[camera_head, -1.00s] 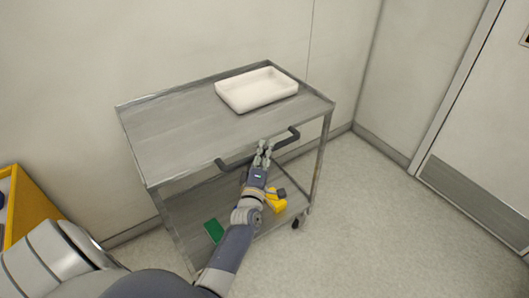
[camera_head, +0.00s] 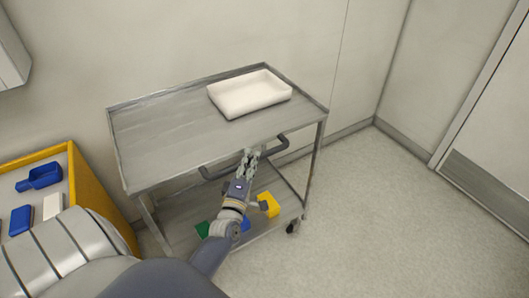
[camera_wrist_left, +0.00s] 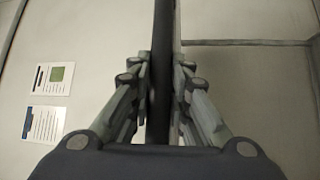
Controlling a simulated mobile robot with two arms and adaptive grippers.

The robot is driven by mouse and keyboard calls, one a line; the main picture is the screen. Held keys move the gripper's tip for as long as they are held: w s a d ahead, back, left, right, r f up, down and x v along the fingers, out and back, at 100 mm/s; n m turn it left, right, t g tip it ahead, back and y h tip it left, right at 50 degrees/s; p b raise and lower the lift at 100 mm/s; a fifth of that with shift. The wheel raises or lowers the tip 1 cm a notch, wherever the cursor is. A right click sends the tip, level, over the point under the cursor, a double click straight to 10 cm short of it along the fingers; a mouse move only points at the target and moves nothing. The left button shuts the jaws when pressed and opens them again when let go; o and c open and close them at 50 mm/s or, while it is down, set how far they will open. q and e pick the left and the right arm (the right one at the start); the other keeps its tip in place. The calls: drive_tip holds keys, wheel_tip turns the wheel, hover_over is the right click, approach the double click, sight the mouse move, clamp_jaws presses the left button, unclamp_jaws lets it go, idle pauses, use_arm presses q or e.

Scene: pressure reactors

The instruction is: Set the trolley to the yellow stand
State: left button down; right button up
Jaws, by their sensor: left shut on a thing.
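The grey metal trolley (camera_head: 165,135) stands against the wall in the head view, with a white tray (camera_head: 250,92) on its top shelf. Its dark handle (camera_head: 215,172) runs along the near side. My left gripper (camera_head: 250,156) is shut on the handle near its middle. In the left wrist view the handle (camera_wrist_left: 162,60) runs upright between the two fingers (camera_wrist_left: 161,95). The yellow stand (camera_head: 98,195) is at the left, close to the trolley's left end, partly hidden by my arm. My right gripper is not in view.
Blue items (camera_head: 40,177) and a white one lie on the yellow stand. A yellow object (camera_head: 269,204) and a green one (camera_head: 202,230) are on the trolley's lower shelf. Free floor (camera_head: 380,230) lies to the right, before a door (camera_head: 490,160).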

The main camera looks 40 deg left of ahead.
sight(230, 171)
use_arm(q)
drive_tip(key=s, duration=0.1)
drive_tip(key=s+a, duration=0.1)
drive_tip(key=s, duration=0.1)
drive_tip(key=s+a, duration=0.1)
drive_tip(key=s, duration=0.1)
drive_tip(key=shift+s+f, duration=0.1)
drive_tip(key=shift+s, duration=0.05)
drive_tip(key=shift+s+a, duration=0.15)
drive_tip(key=shift+s, duration=0.15)
drive_tip(key=shift+s+a, duration=0.1)
drive_tip(key=shift+s, duration=0.05)
drive_tip(key=shift+f, duration=0.1)
drive_tip(key=c, duration=1.6)
unclamp_jaws()
drive_tip(key=shift+o, duration=0.6)
drive_tip(key=shift+s+a, duration=0.1)
drive_tip(key=shift+s, duration=0.1)
drive_tip(key=shift+w, duration=0.1)
drive_tip(key=v, duration=1.2)
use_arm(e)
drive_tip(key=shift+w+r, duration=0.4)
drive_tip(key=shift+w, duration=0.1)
